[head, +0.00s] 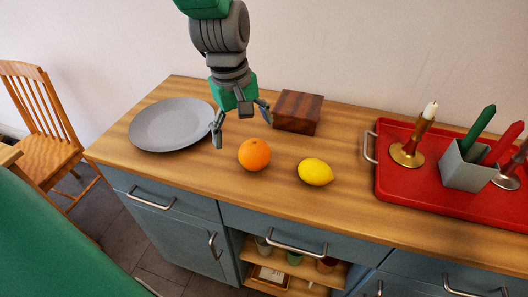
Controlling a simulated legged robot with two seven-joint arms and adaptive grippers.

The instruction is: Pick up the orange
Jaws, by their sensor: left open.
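The orange (255,155) sits on the wooden counter top, between a grey plate and a lemon. My left gripper (242,126) hangs down from the top of the head view, just above and behind the orange. Its fingers are spread apart, with one finger to the left of the orange and another to the upper right. Nothing is between the fingers, and the gripper looks apart from the orange. My right gripper is not in view.
A yellow lemon (316,172) lies right of the orange. A grey plate (172,125) is at left and a dark wooden block (298,112) behind. A red tray (405,188) with candlesticks and a grey holder stands at right. The counter's front is clear.

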